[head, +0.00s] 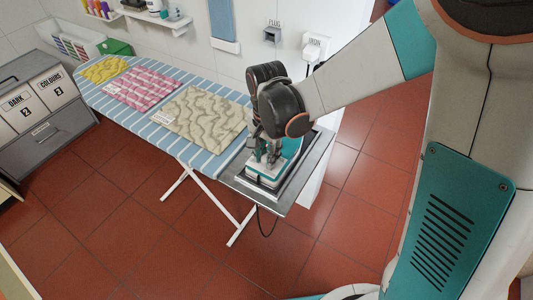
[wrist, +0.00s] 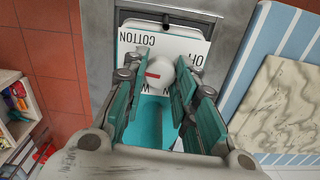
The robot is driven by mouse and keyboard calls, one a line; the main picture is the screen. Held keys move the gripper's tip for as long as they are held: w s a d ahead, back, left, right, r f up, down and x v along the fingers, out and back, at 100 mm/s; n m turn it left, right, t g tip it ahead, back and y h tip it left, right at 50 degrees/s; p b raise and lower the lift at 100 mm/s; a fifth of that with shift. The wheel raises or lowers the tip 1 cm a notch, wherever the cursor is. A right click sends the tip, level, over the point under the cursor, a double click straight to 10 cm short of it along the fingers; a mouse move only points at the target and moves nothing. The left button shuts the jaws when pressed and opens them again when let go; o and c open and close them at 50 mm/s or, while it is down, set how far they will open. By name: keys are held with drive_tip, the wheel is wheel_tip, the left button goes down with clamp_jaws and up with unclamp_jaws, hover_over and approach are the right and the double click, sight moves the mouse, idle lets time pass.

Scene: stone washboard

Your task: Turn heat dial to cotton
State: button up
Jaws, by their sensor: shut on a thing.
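The heat dial (wrist: 162,72) is a round white knob with a short red mark on its left side in the wrist view. It sits on a white label plate (wrist: 130,30). The word COTTON, upside down, is at the plate's upper left, and OFF is at its right. Other letters beside the knob are partly hidden by my fingers. The teal and white iron (head: 262,172) rests at the near end of the ironing board in the head view. My gripper (head: 267,155) points down over it. In the wrist view my gripper (wrist: 157,80) is shut on the dial.
The iron stands on a grey metal rest (head: 305,175). The striped ironing board (head: 195,80) carries yellow, pink and beige cloths. Grey laundry bins (head: 45,110) stand at left. A dark cord (head: 262,222) hangs below the rest.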

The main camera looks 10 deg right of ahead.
drive_tip(key=shift+m, duration=1.1)
drive_tip(key=o, duration=1.1)
